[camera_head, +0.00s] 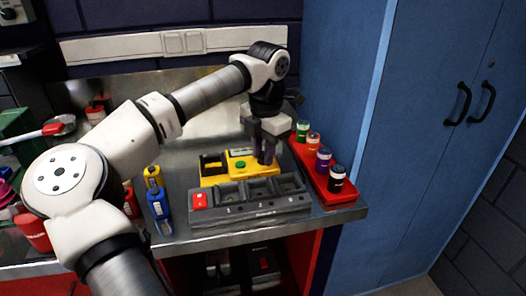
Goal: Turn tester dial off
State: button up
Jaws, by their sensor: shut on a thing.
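The yellow tester (213,181) lies on the metal bench, behind a dark grey charger block. It has a small pale display (241,152) at its back and a dark recess at its left. My gripper (265,160) points straight down over the right part of the tester. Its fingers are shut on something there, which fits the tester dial. The dial itself is hidden by the fingers, so its setting cannot be read.
The grey charger (250,214) with open bays and a red part (200,201) stands in front. A red tray (341,196) with several small bottles is close on the right. Blue and yellow tools (160,211) stand left. A blue cabinet (420,130) bounds the right.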

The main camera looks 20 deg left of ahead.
dwell(0.4)
jog(key=o, duration=1)
jog(key=shift+s, duration=0.1)
jog(key=shift+c, duration=0.2)
notch_tip(320, 180, up, 14)
jog(key=shift+d, duration=0.4)
jog(key=shift+s+f, duration=0.1)
jog(key=shift+f, duration=0.05)
